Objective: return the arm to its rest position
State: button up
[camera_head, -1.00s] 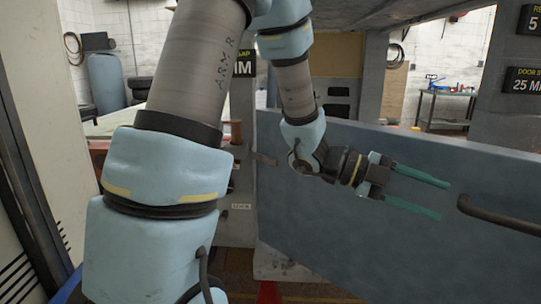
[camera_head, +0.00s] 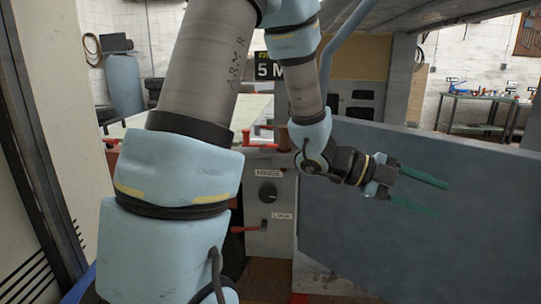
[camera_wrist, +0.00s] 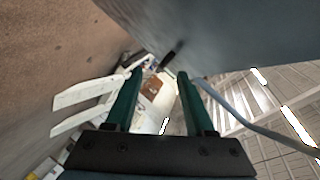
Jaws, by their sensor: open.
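My gripper (camera_head: 428,193) is at the right of the head view, in front of the large blue-grey panel (camera_head: 400,250). Its two green fingers are apart, with nothing between them. In the wrist view my gripper (camera_wrist: 156,90) also shows open and empty. My arm reaches from the left foreground up and over to the gripper. The panel also shows close by at the top of the wrist view (camera_wrist: 235,35). I cannot tell the exact gap between the gripper and the panel.
A workbench (camera_head: 475,110) stands at the back right. A pale upright panel (camera_head: 60,110) is close on the left.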

jog(key=w+a+f+n+t+y+p, duration=0.1)
jog(key=w+a+f+n+t+y, duration=0.1)
jog(key=w+a+n+t+y, duration=0.55)
jog(key=w+a+f+n+t+y, duration=0.1)
jog(key=w+a+f+n+t, duration=0.25)
jog(key=w+a+n, duration=0.75)
jog(key=s+a+f+n+y, duration=0.1)
jog(key=a+n+y, duration=0.15)
jog(key=a, duration=0.35)
jog(key=s+a+n+y, duration=0.2)
jog(key=a+n, duration=0.1)
jog(key=a, duration=0.3)
jog(key=s+a+f+n+g+y, duration=0.1)
jog(key=s+a+n+g, duration=0.4)
jog(key=s+n, duration=0.2)
jog(key=shift+s+a+f+n+p, duration=0.25)
jog(key=shift+s+p, duration=0.2)
jog(key=shift+s, duration=0.75)
